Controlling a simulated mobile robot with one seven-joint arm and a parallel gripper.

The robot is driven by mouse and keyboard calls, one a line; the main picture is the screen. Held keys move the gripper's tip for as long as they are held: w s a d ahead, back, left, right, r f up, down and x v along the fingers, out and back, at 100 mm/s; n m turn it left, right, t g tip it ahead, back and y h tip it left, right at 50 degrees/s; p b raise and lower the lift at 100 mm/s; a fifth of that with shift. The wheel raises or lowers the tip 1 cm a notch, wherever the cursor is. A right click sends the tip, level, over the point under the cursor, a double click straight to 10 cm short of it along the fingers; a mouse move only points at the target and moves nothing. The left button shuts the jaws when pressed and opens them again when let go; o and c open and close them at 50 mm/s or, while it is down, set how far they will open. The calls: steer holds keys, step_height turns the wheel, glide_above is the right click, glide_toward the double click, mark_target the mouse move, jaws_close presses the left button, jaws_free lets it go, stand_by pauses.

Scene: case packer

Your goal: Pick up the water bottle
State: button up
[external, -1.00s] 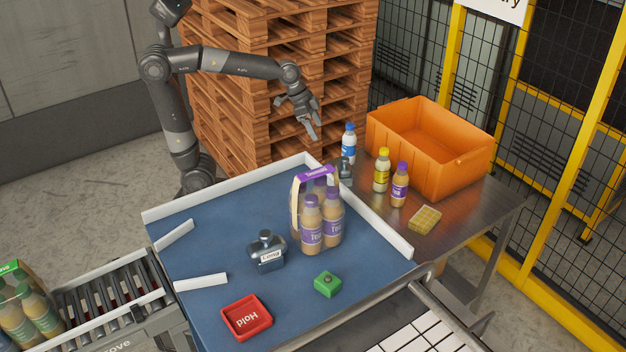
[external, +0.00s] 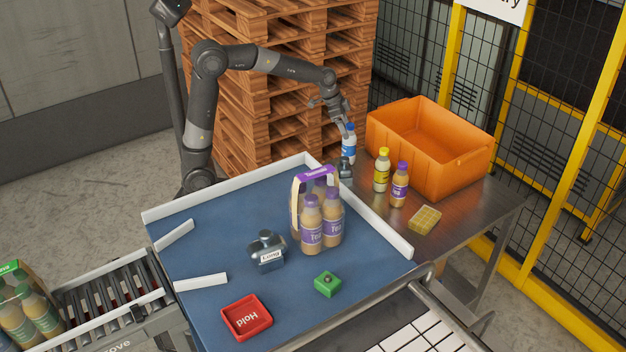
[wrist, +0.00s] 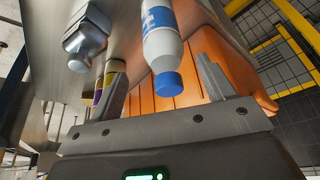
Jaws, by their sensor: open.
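The water bottle (external: 349,146) has a blue cap and a blue and white label. It stands on the metal table at the far left corner of the table top. My gripper (external: 343,125) is right at the bottle's upper part in the external view. In the wrist view, the water bottle (wrist: 163,45) shows between the two fingers of my gripper (wrist: 160,92), with its blue cap towards the palm. The fingers are apart, with a gap visible on both sides of the cap. Whether either finger touches the bottle cannot be told.
A small grey bottle (external: 345,168) stands close in front of the water bottle. A yellow-capped bottle (external: 382,170), a purple-capped bottle (external: 400,185), a yellow block (external: 425,219) and an orange crate (external: 470,178) share the metal table. Stacked pallets (external: 235,110) rise behind my arm.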

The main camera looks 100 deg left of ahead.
mark_target(349, 144)
steer(key=x, duration=0.5)
steer(key=shift+s+a, duration=0.15)
steer(key=shift+a, duration=0.15)
steer(key=shift+c, duration=0.2)
steer(key=c, duration=1.2)
